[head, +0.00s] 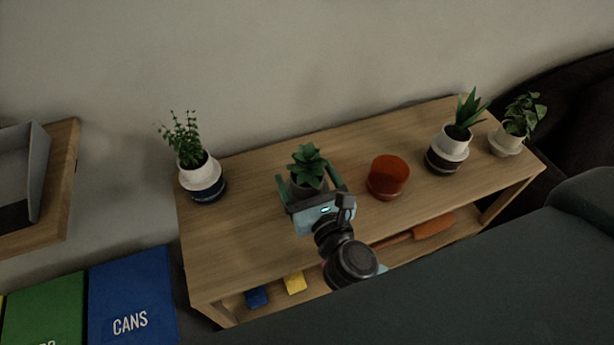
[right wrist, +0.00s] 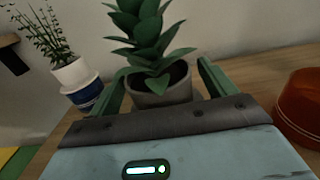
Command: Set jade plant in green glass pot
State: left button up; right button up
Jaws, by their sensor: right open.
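A plant with thick dark green leaves (head: 307,163) stands upright in a grey pot on the wooden shelf top; it looks like the jade plant. It also fills the middle of the right wrist view (right wrist: 150,38), with its grey pot (right wrist: 165,88) below. My right gripper (head: 309,183) is open, with one green finger on each side of this pot. I cannot tell whether the fingers touch it. No green glass pot shows; an orange-red, round, glassy pot (head: 388,178) stands just right of the plant. My left gripper is not in view.
On the wooden shelf (head: 240,229), a leafy plant (head: 184,140) stands left, a spiky plant (head: 467,111) and a trailing plant (head: 524,113) right. A dark sofa (head: 480,275) lies in front. A blue CANS bin (head: 130,298) stands at lower left.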

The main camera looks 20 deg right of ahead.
aim_at(313, 192)
jog(key=shift+f, duration=0.1)
jog(key=s+b, duration=0.1)
jog(key=s, duration=0.6)
jog(key=shift+d, duration=0.15)
jog(key=shift+s, duration=0.4)
